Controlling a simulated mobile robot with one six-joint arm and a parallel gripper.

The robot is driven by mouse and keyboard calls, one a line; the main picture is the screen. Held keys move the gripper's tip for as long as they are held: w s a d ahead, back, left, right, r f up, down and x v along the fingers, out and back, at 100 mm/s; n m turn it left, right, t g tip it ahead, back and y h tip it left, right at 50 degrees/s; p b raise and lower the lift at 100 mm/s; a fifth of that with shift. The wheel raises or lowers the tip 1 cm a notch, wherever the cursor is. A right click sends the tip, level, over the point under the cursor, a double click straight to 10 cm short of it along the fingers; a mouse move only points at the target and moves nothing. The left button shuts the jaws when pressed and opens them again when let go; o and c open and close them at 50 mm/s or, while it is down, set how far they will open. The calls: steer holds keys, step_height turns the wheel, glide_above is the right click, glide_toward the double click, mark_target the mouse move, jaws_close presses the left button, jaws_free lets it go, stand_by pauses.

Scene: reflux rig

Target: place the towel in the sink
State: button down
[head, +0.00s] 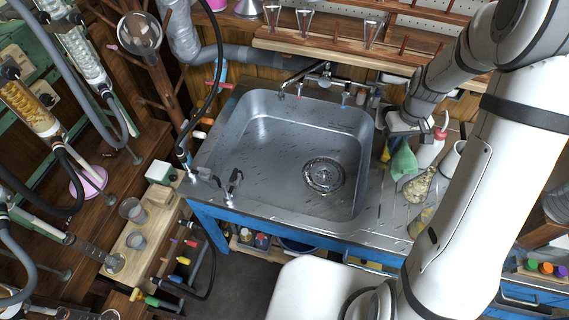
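The metal sink (270,135) is in the middle of the head view, with a round drain at its lower right, and its basin looks empty. My gripper (408,128) is at the sink's right edge, partly hidden by my arm. Its fingertips are too small and dark to tell open from shut. A green, peaked thing (403,161) shows just below my gripper, over the right drainboard. It may be a cloth or a bottle, and I cannot tell whether the gripper touches it. I see no other thing that could be the towel.
A white bottle with a red tip (432,148) and flasks (418,186) crowd the drainboard right of the sink. Taps (322,82) line the back edge. A wooden rack (135,235) with beakers stands at left. The space above the basin is clear.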

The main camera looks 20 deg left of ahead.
steer(key=w+a+f+b, duration=0.1)
steer(key=a+f+b, duration=0.3)
steer(key=a, duration=1)
steer(key=w+a+f+b, duration=0.1)
steer(key=a+f+b, duration=0.3)
steer(key=a+f, duration=0.5)
steer(key=a+f+b, duration=0.4)
steer(key=a+f, duration=0.2)
steer(key=a, duration=1.3)
steer(key=shift+w+f+b, duration=0.15)
steer(key=shift+w+b, duration=0.15)
steer(key=shift+w, duration=0.1)
steer(key=shift+a, duration=0.1)
